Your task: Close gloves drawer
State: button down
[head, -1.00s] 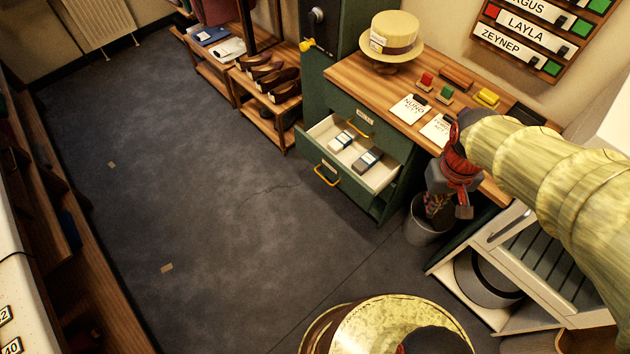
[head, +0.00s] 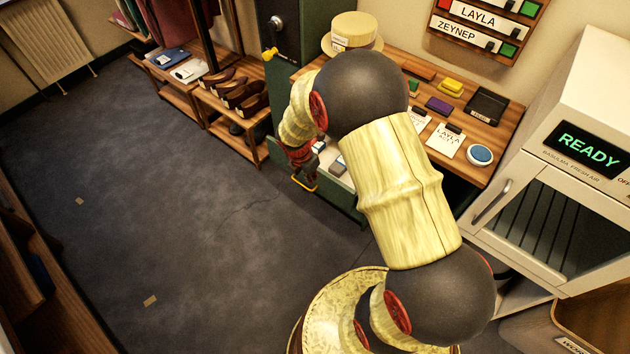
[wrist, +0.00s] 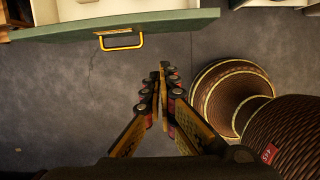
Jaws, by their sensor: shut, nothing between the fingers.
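A green drawer with a pale interior stands pulled out of the green cabinet. In the head view, the drawer front (head: 340,198) is partly hidden by my arm, with small boxes inside. Its yellow handle (head: 304,184) shows just below my gripper (head: 298,166). In the wrist view, the drawer front (wrist: 180,21) runs across the top with the yellow handle (wrist: 121,41) on it. My gripper (wrist: 163,68) is shut and empty, in front of the drawer and to the right of the handle, apart from it in that picture. The drawer's label is too small to read.
The wooden cabinet top (head: 500,150) carries a straw hat (head: 352,30), cards and stamps. A white cabinet with a READY display (head: 588,148) stands at right. A shoe rack (head: 228,110) stands left of the drawer. The grey floor (head: 180,220) before it is clear.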

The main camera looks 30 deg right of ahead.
jog(key=b, duration=0.6)
send_over(323, 180)
jog(key=s+a, duration=0.3)
jog(key=shift+s+a+f+x, duration=0.15)
jog(key=shift+a+x, duration=0.1)
jog(key=shift+x, duration=1.3)
jog(key=shift+s+a+x, duration=0.2)
jog(key=shift+a+x, duration=0.1)
jog(key=shift+x, duration=1.3)
jog(key=shift+s+a+f+x, duration=0.15)
jog(key=shift+a+x, duration=0.1)
jog(key=shift+x, duration=1.3)
jog(key=w+d+p, duration=0.5)
jog(key=d+p, duration=0.2)
jog(key=d, duration=0.6)
jog(key=shift+d, duration=0.2)
jog(key=shift+a, duration=0.1)
